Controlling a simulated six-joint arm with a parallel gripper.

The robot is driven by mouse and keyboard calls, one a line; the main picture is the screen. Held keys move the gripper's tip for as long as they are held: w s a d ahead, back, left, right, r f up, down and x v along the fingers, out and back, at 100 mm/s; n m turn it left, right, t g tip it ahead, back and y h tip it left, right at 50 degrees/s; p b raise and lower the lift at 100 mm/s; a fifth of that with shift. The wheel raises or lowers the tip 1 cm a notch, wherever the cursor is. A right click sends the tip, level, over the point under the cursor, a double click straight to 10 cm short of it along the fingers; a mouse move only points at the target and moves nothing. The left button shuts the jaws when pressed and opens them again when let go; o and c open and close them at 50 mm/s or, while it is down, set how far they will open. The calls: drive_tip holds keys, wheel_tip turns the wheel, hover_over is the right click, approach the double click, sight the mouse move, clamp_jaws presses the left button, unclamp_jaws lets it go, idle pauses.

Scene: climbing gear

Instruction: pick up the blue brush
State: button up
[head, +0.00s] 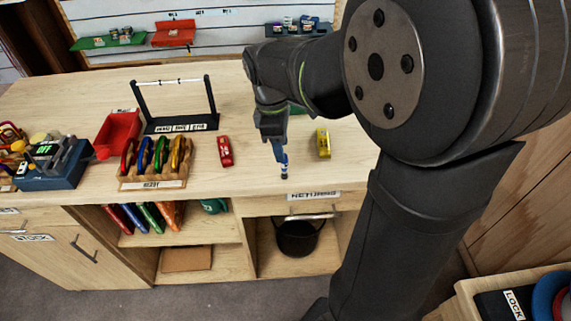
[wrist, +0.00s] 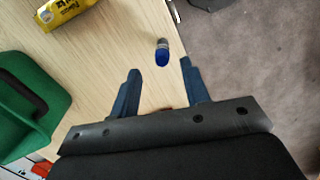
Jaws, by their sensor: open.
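The blue brush (wrist: 162,52) shows in the wrist view as a small blue end with a grey band, just beyond the fingertips and near the table edge. In the head view the brush (head: 284,172) is a small blue shape near the table's front edge. My gripper (head: 279,152) is just behind and above it, pointing down. In the wrist view my gripper (wrist: 159,68) has its two blue fingers apart with nothing between them. I cannot tell whether the brush stands or lies.
A yellow item (head: 323,143) lies right of the gripper and a red one (head: 224,151) to its left. A green container (wrist: 28,105) is close by in the wrist view. A wooden rack (head: 152,184) of coloured gear stands further left. The table's front edge is near.

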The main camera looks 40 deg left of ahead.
sight(285, 170)
drive_tip(key=f, duration=0.2)
drive_tip(key=d+f, duration=0.1)
drive_tip(key=f, duration=0.2)
drive_tip(key=shift+w+f, duration=0.15)
drive_tip(key=shift+f, duration=0.15)
clamp_jaws()
